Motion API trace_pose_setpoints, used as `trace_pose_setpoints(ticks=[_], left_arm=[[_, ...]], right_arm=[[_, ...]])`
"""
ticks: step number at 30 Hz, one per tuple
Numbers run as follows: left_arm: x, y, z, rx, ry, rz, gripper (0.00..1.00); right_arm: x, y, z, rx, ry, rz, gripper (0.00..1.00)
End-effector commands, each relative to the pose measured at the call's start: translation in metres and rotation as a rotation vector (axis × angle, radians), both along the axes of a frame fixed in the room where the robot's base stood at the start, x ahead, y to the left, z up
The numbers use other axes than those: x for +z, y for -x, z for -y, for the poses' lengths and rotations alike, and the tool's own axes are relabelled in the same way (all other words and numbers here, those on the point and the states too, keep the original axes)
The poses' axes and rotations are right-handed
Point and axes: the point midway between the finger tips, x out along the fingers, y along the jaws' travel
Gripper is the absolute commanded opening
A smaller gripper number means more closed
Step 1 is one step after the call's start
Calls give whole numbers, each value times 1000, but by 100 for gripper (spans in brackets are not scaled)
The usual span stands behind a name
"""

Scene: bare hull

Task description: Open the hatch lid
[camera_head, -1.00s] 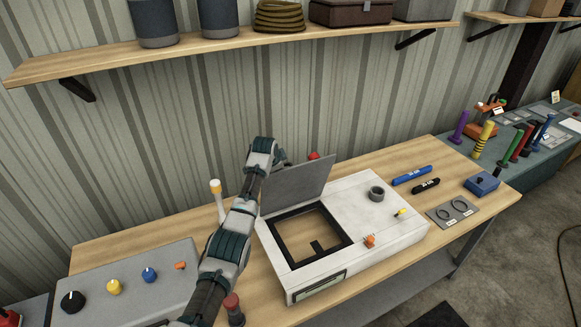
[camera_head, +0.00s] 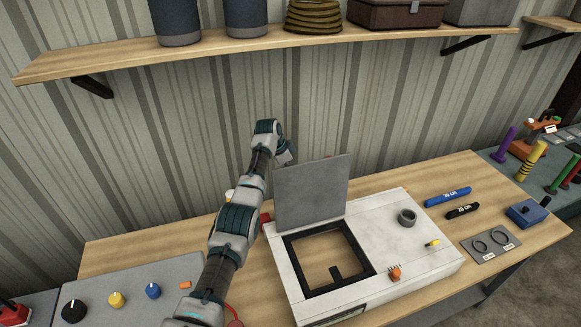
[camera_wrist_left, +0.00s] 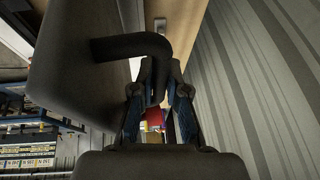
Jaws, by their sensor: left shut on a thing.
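The hatch lid (camera_head: 312,192) is a flat grey panel, raised to near upright at the back edge of a black-framed square opening (camera_head: 325,258) in a white box (camera_head: 393,222). My left arm comes in from the left, and its wrist bends over to behind the lid; the fingers are hidden there. In the left wrist view, my left gripper (camera_wrist_left: 160,76) is shut on a dark bent handle (camera_wrist_left: 128,46) that stands off the lid (camera_wrist_left: 78,62). My right gripper is not in view.
A grey panel with knobs (camera_head: 120,290) lies at the left of the wooden table (camera_head: 455,172). Blue and black cylinders, a ring plate (camera_head: 490,243) and a blue box (camera_head: 525,213) lie at the right. A shelf (camera_head: 300,45) hangs above on the corrugated wall.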

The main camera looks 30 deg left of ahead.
Motion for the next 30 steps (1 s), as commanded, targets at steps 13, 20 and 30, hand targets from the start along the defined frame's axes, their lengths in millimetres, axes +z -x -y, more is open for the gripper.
trace_pose_setpoints(ticks=[13, 20, 30], left_arm=[[-6, 1, -3, -1, 5, -8, 39], [0, 2, -4, -1, 4, -3, 39], [62, 24, -14, -1, 0, -3, 39]], right_arm=[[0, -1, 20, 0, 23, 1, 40], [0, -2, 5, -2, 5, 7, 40], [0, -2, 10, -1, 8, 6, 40]])
